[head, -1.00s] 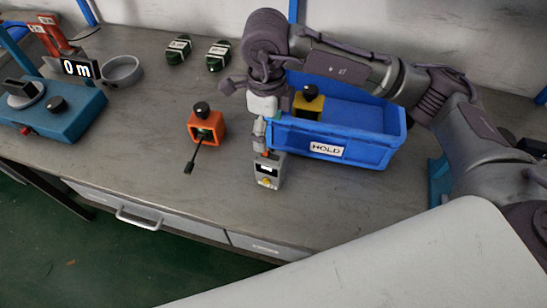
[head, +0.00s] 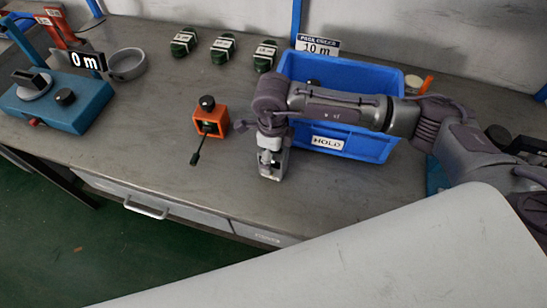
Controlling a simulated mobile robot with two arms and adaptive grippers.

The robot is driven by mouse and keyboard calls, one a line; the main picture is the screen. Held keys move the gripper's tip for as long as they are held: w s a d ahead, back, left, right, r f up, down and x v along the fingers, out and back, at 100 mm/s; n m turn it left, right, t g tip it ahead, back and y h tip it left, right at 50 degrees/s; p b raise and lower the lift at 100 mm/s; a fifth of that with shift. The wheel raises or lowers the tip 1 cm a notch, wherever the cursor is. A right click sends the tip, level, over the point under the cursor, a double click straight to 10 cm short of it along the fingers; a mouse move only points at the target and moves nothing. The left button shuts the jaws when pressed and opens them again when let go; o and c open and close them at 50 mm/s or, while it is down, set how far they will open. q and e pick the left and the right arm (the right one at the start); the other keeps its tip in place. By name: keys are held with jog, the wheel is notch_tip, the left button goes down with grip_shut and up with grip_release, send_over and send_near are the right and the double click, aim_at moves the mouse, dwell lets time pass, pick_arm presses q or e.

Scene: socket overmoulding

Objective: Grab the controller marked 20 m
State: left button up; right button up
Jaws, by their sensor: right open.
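My left gripper does not show.
A blue bin (head: 328,143) labelled HOLD stands right of the gripper, under my right forearm. An orange block (head: 209,122) with a black knob and cable sits to the left. Several green labelled bundles (head: 222,49) lie behind. A blue machine (head: 70,108) reading 0 m is far left.

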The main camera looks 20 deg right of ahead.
jog(key=c, duration=1.3)
jog(key=shift+r, duration=0.1)
jog(key=shift+c, duration=0.2)
